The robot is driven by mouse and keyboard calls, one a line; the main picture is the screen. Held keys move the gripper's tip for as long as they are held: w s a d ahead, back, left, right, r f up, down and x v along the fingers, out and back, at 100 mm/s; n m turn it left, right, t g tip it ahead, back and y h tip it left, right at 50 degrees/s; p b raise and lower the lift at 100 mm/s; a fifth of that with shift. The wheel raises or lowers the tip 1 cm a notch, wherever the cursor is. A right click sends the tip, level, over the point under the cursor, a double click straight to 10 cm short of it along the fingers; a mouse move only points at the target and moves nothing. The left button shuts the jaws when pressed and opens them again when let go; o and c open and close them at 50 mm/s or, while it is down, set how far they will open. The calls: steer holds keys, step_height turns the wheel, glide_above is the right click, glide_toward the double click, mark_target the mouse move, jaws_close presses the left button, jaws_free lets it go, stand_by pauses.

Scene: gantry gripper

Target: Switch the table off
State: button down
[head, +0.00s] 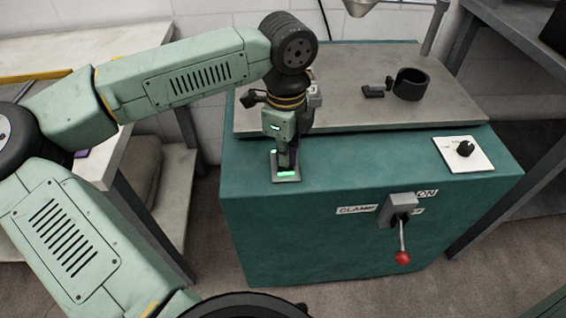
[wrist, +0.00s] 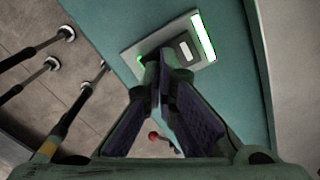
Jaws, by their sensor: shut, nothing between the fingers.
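The table is a teal cabinet (head: 300,235) with a grey top. On the left of its upper front face is a grey switch plate (head: 276,177), also in the wrist view (wrist: 135,51). A bright green lit strip (wrist: 203,37) runs along one side of the plate, next to a small dark rocker (wrist: 186,50). My gripper (head: 287,163) points down over the plate, shut and empty. In the wrist view its fingertips (wrist: 163,64) overlap the plate's edge and hide part of it. I cannot tell whether they touch it.
A lever with a red ball (head: 402,258) hangs on the cabinet front beside CLAMP and ON labels. A knob on a white plate (head: 478,160) is at the right. A black cup (head: 409,84) stands on the top. A bench (head: 95,50) is at the left.

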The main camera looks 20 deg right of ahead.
steer(key=shift+f+b, duration=0.3)
steer(key=shift+f, duration=0.05)
steer(key=shift+r+p, duration=1.6)
steer(key=shift+r, duration=1.95)
